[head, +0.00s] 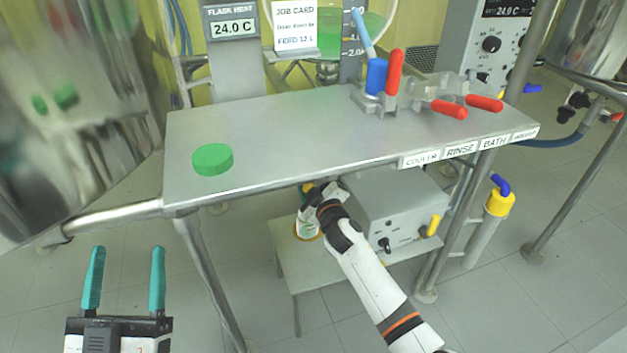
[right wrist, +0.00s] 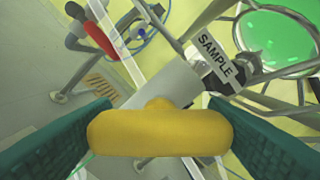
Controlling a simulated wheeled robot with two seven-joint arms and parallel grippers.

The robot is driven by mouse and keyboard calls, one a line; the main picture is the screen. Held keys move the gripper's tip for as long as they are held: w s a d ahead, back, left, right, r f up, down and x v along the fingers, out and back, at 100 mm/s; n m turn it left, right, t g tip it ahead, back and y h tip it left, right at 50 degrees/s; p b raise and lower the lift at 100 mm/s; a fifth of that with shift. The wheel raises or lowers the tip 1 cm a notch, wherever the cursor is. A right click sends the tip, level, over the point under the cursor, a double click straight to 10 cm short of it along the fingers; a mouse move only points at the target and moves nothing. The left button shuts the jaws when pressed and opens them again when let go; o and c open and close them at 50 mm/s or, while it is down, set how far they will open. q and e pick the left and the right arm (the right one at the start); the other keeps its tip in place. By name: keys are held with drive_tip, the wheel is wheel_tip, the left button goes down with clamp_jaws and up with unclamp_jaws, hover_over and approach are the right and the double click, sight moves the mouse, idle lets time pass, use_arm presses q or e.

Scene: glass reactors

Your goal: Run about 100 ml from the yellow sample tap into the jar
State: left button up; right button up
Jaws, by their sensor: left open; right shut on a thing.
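The yellow sample tap handle (right wrist: 160,132) lies between the two green fingers of my right gripper (right wrist: 160,115), which is shut on it. A SAMPLE label (right wrist: 215,57) is just behind it. In the head view my right gripper (head: 324,196) reaches under the bench and mostly hides the tap. The jar (head: 308,224) stands upright on the low stand below, partly covered by my right arm; its fill level cannot be read. A green lid (head: 212,159) lies flat on the bench. My left gripper (head: 127,252) is open and empty, in front of the bench at the lower left.
The steel bench (head: 300,135) carries a blue valve handle (head: 376,77) and red valve handles (head: 394,72) at its right. A grey box (head: 405,200) stands on the low stand (head: 310,268). A steel vessel (head: 70,110) fills the left side. Bench legs flank my right arm.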

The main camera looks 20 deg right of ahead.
idle(0.3)
drive_tip(key=o, duration=1)
drive_tip(key=shift+s, duration=0.1)
drive_tip(key=shift+s, duration=0.2)
drive_tip(key=s+p, duration=0.2)
drive_tip(key=s, duration=0.3)
use_arm(q)
wheel_tip(320, 180, down, 11)
drive_tip(key=w+a+g+y+p, duration=0.1)
drive_tip(key=g+y, duration=0.1)
drive_tip(key=g, duration=0.6)
drive_tip(key=shift+a+y, duration=0.3)
drive_tip(key=shift+y, duration=0.1)
use_arm(e)
approach(315, 184)
drive_tip(key=shift+s, duration=0.45)
use_arm(q)
drive_tip(key=shift+f, duration=0.1)
